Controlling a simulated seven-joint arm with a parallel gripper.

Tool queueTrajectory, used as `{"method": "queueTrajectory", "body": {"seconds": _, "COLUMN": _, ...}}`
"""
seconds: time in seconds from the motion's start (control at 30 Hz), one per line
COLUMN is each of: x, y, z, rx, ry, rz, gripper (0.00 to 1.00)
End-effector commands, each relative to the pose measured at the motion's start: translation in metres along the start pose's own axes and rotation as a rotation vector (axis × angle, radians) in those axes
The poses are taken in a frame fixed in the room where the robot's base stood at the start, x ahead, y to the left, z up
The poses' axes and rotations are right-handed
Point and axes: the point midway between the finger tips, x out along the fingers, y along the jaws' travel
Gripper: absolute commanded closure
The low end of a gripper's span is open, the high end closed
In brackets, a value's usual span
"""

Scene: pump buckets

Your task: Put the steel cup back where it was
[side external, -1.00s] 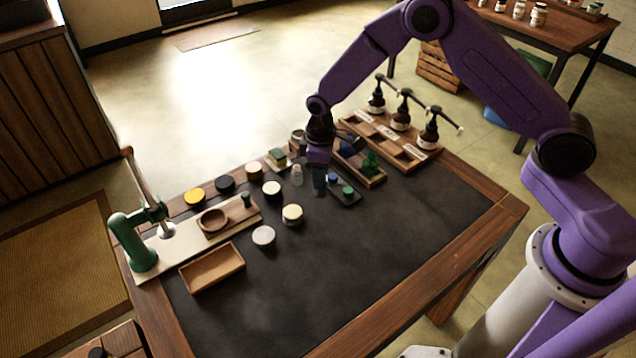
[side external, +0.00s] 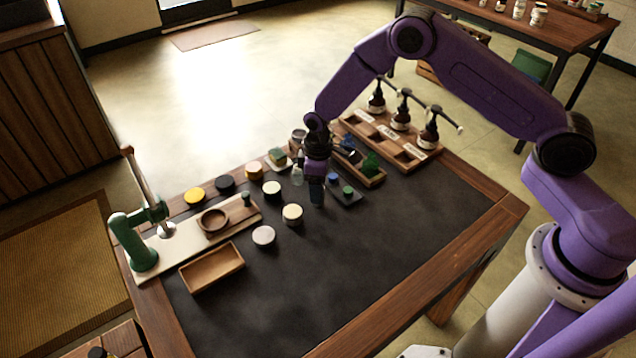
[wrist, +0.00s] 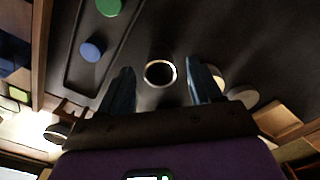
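The steel cup (wrist: 160,73) shows in the wrist view as a round bright rim with a dark inside, standing on the dark mat beside a small black tray. My gripper (wrist: 160,68) is open, with one finger on each side of the cup and a visible gap to each. In the side view my gripper (side external: 317,203) points down just left of the small black tray (side external: 345,200). The cup cannot be made out there; the fingers seem to hide it.
The small tray carries a blue knob (side external: 333,177) and a green knob (side external: 348,190). Round-lidded jars, including a white-topped one (side external: 292,213), stand to the left. A wooden rack (side external: 408,160) with pump bottles is behind right. The mat's front right is clear.

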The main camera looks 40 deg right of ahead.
Motion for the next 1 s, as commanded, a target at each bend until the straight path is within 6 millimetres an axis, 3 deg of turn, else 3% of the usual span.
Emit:
{"method": "queueTrajectory", "body": {"seconds": 0.37, "x": -0.007, "y": 0.000, "z": 0.000, "rx": -0.001, "ry": 0.001, "rz": 0.000, "gripper": 0.37}}
{"method": "queueTrajectory", "body": {"seconds": 1.0, "x": -0.113, "y": 0.000, "z": -0.001, "rx": -0.001, "ry": 0.002, "rz": 0.001, "gripper": 0.37}}
